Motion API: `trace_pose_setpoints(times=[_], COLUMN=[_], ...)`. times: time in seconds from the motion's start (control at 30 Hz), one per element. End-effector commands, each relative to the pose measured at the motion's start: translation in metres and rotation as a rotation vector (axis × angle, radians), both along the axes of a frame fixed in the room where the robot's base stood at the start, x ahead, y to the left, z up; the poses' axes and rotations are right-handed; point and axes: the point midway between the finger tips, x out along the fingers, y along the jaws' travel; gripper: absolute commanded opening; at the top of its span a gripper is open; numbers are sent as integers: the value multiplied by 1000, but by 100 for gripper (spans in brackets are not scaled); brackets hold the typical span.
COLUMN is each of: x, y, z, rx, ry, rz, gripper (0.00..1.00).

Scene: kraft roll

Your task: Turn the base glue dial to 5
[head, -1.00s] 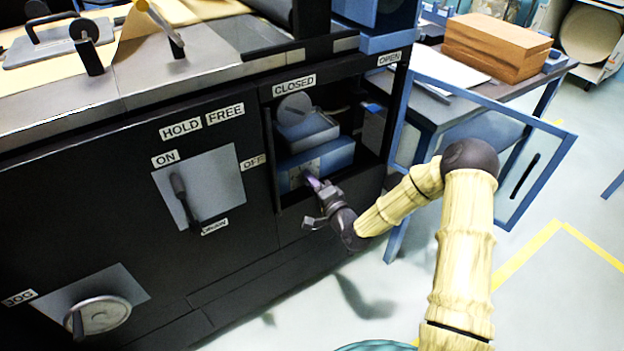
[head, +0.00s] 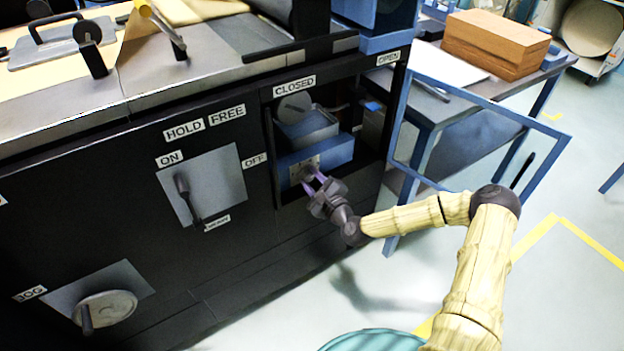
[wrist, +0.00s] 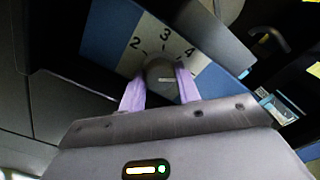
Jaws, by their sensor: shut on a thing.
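The base glue dial is a small round grey knob (wrist: 160,72) on a pale number plate (wrist: 150,37) fixed to a blue box (head: 335,155) inside the open cabinet. In the wrist view 2, 3 and 4 show around the knob; no 5 is visible, and my right finger and the gripper body cover part of the plate. A pale line on the knob points right, toward that finger. My gripper (head: 313,181) has its two purple fingers on either side of the knob, shut on it; it also shows in the wrist view (wrist: 161,85).
The cabinet's blue-framed door (head: 484,125) stands open to the right, close above my arm. A lever plate (head: 218,176) and a jog handwheel (head: 105,308) are on the black front at left. A table with a brown stack (head: 495,42) stands behind the door.

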Motion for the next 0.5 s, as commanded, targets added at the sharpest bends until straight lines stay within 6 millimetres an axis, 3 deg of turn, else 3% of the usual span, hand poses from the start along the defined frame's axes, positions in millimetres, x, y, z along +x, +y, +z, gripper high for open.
trace_pose_setpoints(times=[0.5], x=[3], y=[0], z=[3], rx=[243], ry=[156], rz=[-3], gripper=[10])
